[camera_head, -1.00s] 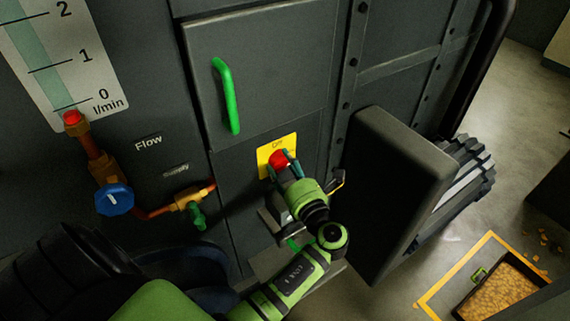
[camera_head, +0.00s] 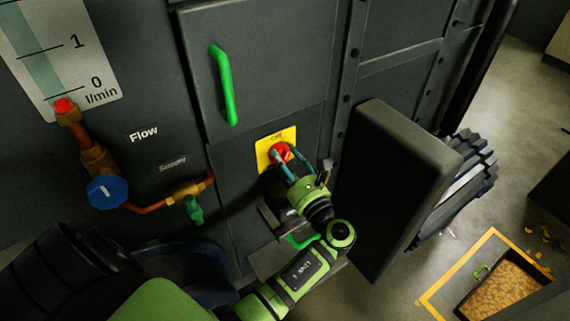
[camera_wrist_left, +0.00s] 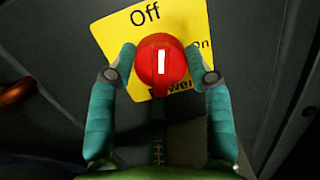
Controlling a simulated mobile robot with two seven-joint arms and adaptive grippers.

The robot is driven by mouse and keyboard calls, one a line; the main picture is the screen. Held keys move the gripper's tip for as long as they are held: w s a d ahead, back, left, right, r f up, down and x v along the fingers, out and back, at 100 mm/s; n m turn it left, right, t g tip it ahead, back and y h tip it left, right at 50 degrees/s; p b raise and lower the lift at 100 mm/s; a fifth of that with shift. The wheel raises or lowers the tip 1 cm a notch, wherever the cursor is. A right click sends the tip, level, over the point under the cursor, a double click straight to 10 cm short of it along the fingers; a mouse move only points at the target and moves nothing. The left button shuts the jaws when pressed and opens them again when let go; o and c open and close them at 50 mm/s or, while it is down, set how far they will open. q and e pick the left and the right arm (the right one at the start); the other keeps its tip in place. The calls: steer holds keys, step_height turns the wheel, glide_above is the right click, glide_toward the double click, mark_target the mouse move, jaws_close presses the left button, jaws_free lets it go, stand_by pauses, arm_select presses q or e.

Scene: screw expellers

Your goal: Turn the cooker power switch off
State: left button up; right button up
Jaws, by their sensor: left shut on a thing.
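The cooker power switch is a red round knob (camera_head: 279,152) on a yellow plate (camera_head: 263,146), low on the dark cabinet front. In the left wrist view the knob (camera_wrist_left: 161,65) fills the middle, and its white mark stands upright in the picture. The plate (camera_wrist_left: 112,38) reads "Off" above the knob, slightly left of the mark's line, and "on" at the right; the lower word is partly hidden. My left gripper (camera_head: 286,160) is shut on the knob, with one teal finger on each side, as the wrist view also shows (camera_wrist_left: 161,68). My right gripper is not in view.
A green handle (camera_head: 224,85) is on the panel above the switch. A dark box-like block (camera_head: 395,185) juts out right of my gripper. A blue valve knob (camera_head: 105,191) and copper pipes are at left. A bin of yellow bits (camera_head: 500,290) stands on the floor at lower right.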

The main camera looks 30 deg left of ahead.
arm_select(q)
steer(key=n, duration=0.1)
steer(key=n+b, duration=0.1)
steer(key=n, duration=0.1)
steer(key=shift+w+r+g+y, duration=0.15)
steer(key=shift+r+g+y, duration=0.15)
steer(key=shift+r, duration=0.05)
steer(key=shift+a+n+g+b, duration=0.1)
steer(key=shift+n+g+b, duration=0.2)
steer(key=shift+n+b, duration=0.7)
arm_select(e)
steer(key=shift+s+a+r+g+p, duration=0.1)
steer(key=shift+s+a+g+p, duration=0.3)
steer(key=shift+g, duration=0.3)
arm_select(q)
steer(key=shift+n, duration=0.6)
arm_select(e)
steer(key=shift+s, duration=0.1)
arm_select(q)
steer(key=o, duration=1.1)
steer(key=shift+s+a, duration=0.1)
steer(key=shift+s, duration=0.1)
steer(key=shift+o, duration=0.2)
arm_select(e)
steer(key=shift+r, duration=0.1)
arm_select(q)
steer(key=shift+f, duration=0.1)
